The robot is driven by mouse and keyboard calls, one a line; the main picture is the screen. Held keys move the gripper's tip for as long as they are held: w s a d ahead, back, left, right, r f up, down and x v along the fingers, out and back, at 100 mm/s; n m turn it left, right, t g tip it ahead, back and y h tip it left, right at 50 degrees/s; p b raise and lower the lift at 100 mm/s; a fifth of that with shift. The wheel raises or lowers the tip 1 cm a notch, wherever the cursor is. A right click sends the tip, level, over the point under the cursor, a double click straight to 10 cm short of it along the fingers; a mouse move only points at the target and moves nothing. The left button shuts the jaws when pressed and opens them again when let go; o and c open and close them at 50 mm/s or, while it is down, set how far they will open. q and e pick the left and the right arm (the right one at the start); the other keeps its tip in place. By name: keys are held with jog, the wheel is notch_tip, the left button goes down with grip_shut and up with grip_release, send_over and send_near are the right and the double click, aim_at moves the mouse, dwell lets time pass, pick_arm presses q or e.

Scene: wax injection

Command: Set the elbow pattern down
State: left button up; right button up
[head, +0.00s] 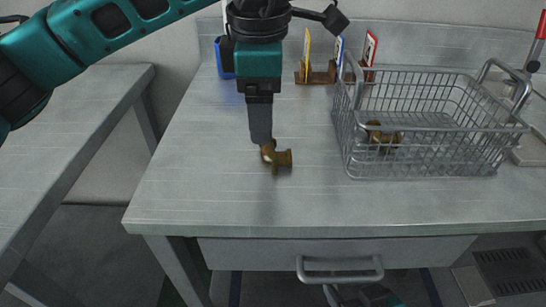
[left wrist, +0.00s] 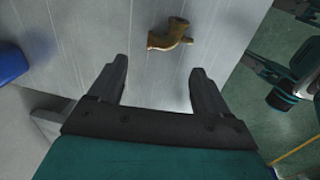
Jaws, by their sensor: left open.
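The brass elbow pattern (head: 277,158) rests on the grey worktop (head: 230,205), left of the wire basket. In the left wrist view the elbow (left wrist: 171,36) lies on the tabletop beyond my fingertips, with a gap between it and both fingers. My left gripper (head: 262,138) points down right at the elbow in the head view and hides part of it. In the left wrist view the left gripper (left wrist: 160,68) has its two fingers wide apart with nothing between them. Part of my right arm shows at the right of that view, its jaws unclear.
The wire basket (head: 420,165) stands right of the elbow and holds brass pieces (head: 380,136). A brown rack (head: 318,76) with upright cards is at the back. A blue object (head: 224,58) stands at back left. The worktop's left and front are clear; a drawer (head: 340,252) is below.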

aim_at(262, 150)
pick_arm(q)
jog(key=f, duration=0.2)
jog(key=f+b, duration=0.1)
jog(key=f, duration=0.3)
jog(key=shift+w+a+f, duration=0.2)
jog(key=shift+w+f, duration=0.05)
jog(key=shift+w, duration=0.05)
jog(key=shift+f+b, duration=0.25)
jog(key=shift+b, duration=0.05)
jog(key=shift+c, duration=0.4)
jog(key=c, duration=1.1)
jog(key=shift+r, duration=0.1)
notch_tip(262, 150, up, 20)
jog(key=p, duration=0.4)
jog(key=shift+w+p, duration=0.1)
jog(key=shift+p, duration=0.2)
